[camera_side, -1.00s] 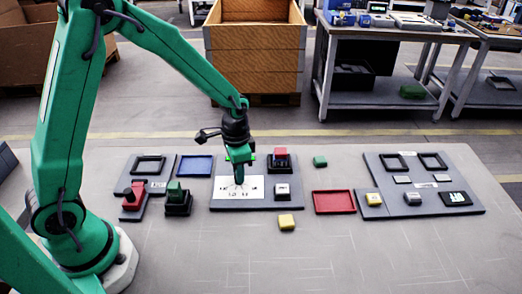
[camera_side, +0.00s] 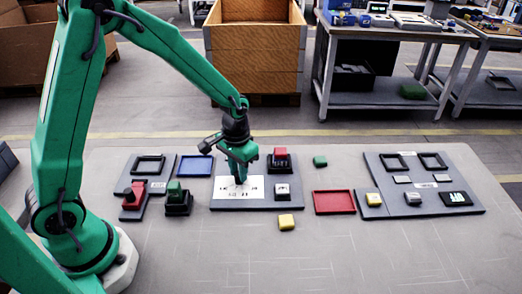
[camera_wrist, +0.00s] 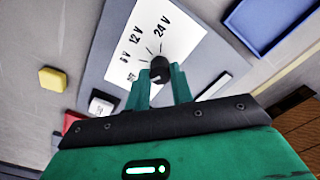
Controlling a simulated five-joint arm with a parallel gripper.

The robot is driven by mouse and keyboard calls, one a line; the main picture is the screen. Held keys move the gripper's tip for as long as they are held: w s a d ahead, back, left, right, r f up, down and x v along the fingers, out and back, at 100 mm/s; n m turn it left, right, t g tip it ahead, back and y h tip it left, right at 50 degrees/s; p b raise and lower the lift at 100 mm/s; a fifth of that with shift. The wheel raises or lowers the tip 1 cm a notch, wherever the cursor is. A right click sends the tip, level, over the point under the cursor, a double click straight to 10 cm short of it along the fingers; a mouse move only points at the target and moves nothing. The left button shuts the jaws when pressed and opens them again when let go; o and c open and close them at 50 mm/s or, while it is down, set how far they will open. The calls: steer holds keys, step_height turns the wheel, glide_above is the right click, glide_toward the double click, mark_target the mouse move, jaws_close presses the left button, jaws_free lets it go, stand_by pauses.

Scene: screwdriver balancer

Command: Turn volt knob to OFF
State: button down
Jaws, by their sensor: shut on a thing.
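The volt knob (camera_wrist: 160,68) is a small black dial on a white label plate (camera_wrist: 190,20), in the middle of the wrist view. The plate carries printed marks; 24 V and 12 V are readable, and the smaller ones nearer my gripper are hard to read. My gripper (camera_wrist: 162,80) has its two green fingers closed on the sides of the knob. In the side view my gripper (camera_side: 240,180) points down at the white plate (camera_side: 252,194) and hides the knob. I cannot tell which mark the knob points to.
A blue tray (camera_side: 195,166) lies left of the panel, a red tray (camera_side: 334,202) right. A yellow block (camera_side: 286,222) lies in front.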

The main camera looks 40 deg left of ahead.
mark_target(237, 174)
steer(key=c, duration=1.2)
jaws_free()
steer(key=shift+r, duration=0.1)
steer(key=shift+r, duration=3.85)
steer(key=s+a+r+t, duration=0.1)
steer(key=s+r+t, duration=0.1)
steer(key=s+r, duration=0.5)
steer(key=s+a+r+t, duration=0.2)
steer(key=s+r, duration=0.4)
steer(key=s, duration=0.4)
steer(key=shift+a+r+t, duration=0.25)
steer(key=shift+r+t, duration=0.15)
steer(key=shift+t, duration=0.4)
